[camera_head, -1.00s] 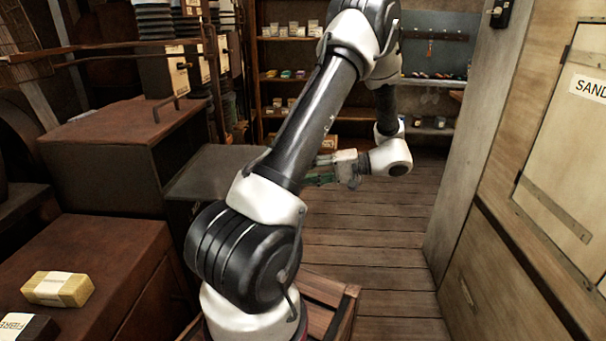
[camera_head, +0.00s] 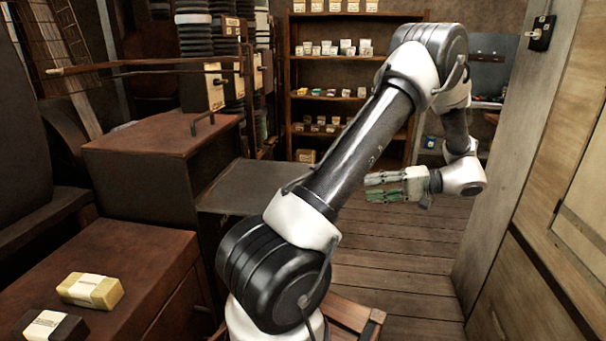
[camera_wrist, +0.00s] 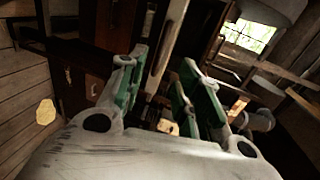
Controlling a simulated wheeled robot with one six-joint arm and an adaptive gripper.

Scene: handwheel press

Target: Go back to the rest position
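My gripper (camera_head: 378,187) is held out in the air over the wooden floor, pointing left in the head view. In the wrist view my gripper (camera_wrist: 160,85) shows two green-padded fingers set apart with a gap between them. Nothing is held between the fingers. My arm reaches up from the lower middle, bends at the top right and comes down to the wrist.
A yellow block (camera_head: 90,291) and a dark block (camera_head: 50,326) lie on a reddish-brown cabinet (camera_head: 150,262) at left. A dark box (camera_head: 245,187) stands left of my gripper. Shelves (camera_head: 345,85) stand behind. A wooden wall (camera_head: 545,200) is at right. The floor (camera_head: 400,265) between is clear.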

